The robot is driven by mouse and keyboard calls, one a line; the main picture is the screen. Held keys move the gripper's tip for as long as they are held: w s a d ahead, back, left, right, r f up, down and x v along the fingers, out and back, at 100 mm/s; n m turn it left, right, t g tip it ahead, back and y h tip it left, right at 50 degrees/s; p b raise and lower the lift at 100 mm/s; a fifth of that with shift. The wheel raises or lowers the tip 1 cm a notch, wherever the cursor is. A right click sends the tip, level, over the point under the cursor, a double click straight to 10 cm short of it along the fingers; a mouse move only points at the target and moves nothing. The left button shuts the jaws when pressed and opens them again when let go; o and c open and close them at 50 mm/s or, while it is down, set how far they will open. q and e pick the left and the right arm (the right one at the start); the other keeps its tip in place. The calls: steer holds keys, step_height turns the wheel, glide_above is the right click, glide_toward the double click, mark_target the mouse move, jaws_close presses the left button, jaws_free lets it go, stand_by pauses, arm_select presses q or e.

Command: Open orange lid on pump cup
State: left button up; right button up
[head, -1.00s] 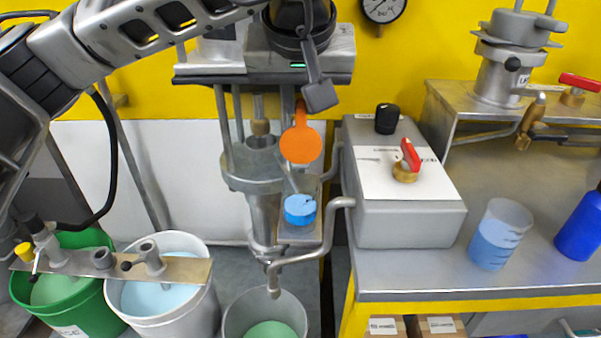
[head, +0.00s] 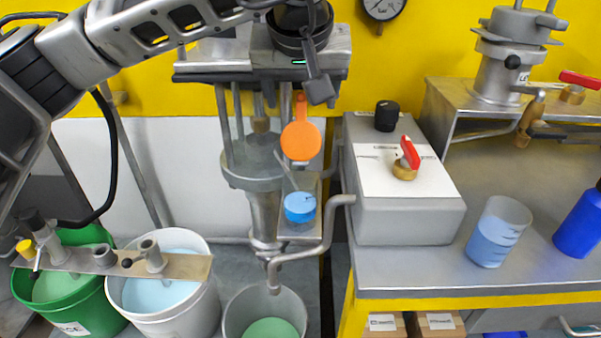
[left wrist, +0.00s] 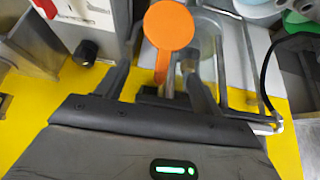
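The orange lid (head: 300,141) is a round disc with a narrow handle pointing up, on the pump at the centre of the head view. In the left wrist view the orange lid (left wrist: 168,26) is at top centre, its handle running down between the fingers. Below it in the head view is a cup with blue contents (head: 300,207), on the pump's small bracket. My left gripper (head: 316,88) is just above the lid; one finger shows, the other is mostly hidden. In the left wrist view the fingers stand apart on both sides of the handle; contact cannot be told.
A grey box with a red-handled valve (head: 407,160) stands right of the pump. A bent metal pipe (head: 322,240) is below the cup, over a bucket (head: 233,312). A clear beaker (head: 497,230) and blue bottle (head: 582,225) are on the right bench. Green and white buckets stand left.

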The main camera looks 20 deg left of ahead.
arm_select(q)
steer(key=shift+o, duration=1)
steer(key=shift+r, duration=0.1)
steer(key=p+v, duration=0.3)
steer(key=v, duration=0.4)
steer(key=shift+p, duration=0.35)
